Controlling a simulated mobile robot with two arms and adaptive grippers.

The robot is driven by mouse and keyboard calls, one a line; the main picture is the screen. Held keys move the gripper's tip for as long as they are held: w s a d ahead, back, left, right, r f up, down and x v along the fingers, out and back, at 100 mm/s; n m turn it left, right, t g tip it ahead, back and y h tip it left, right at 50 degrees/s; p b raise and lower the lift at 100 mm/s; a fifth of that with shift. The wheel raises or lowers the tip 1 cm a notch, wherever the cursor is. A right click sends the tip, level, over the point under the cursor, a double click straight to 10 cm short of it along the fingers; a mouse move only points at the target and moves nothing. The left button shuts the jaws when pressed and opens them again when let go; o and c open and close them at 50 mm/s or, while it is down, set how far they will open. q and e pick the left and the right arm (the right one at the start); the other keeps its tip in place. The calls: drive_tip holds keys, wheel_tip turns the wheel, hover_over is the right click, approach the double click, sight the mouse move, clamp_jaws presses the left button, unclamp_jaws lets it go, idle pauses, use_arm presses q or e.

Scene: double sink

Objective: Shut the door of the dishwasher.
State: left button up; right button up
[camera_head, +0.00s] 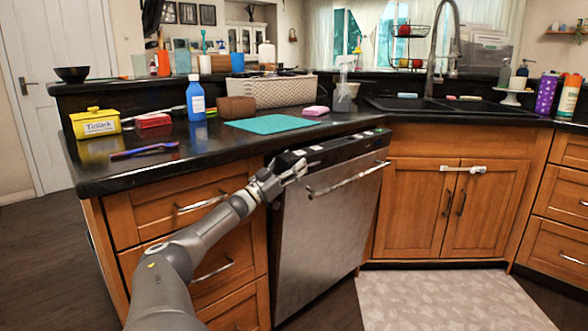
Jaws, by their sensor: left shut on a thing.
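The dishwasher (326,222) has a steel front door with a long bar handle (350,179) and a black control strip along its top edge. The door stands slightly open, its top tilted out from under the counter. My left gripper (298,172) is at the door's upper left corner, beside the left end of the handle. It is shut on the door's top edge, though the exact contact is hard to see. The inside of the dishwasher is hidden. My right gripper is not in view.
Wooden drawers (180,205) stand left of the dishwasher and a sink cabinet (452,205) stands right. The black counter (215,140) above holds a blue bottle (196,98), a yellow box (96,123) and a teal mat (272,124). A patterned rug (450,300) lies in front.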

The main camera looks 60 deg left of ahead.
use_arm(q)
drive_tip(key=shift+a, duration=0.1)
idle(0.3)
drive_tip(key=o, duration=1.1)
drive_tip(key=shift+o, duration=1.3)
drive_tip(key=shift+w, duration=0.1)
drive_tip(key=shift+w+d+f+p, duration=0.1)
drive_tip(key=shift+d+p, duration=0.45)
drive_tip(key=shift+d, duration=0.15)
drive_tip(key=w+d+f+m+h+p, duration=0.1)
drive_tip(key=w+d+f+m+p, duration=0.1)
drive_tip(key=d, duration=0.7)
drive_tip(key=w+d+f+m+h+p, duration=0.1)
drive_tip(key=w+d+f+m+p, duration=0.1)
drive_tip(key=d, duration=0.7)
drive_tip(key=w+d+f+m+h+p, duration=0.1)
drive_tip(key=w+d+f+m+p, duration=0.1)
drive_tip(key=d+f, duration=0.4)
drive_tip(key=d+m+p, duration=0.1)
drive_tip(key=d, duration=0.1)
drive_tip(key=shift+w+d+h, duration=0.25)
drive_tip(key=shift+d+h, duration=0.15)
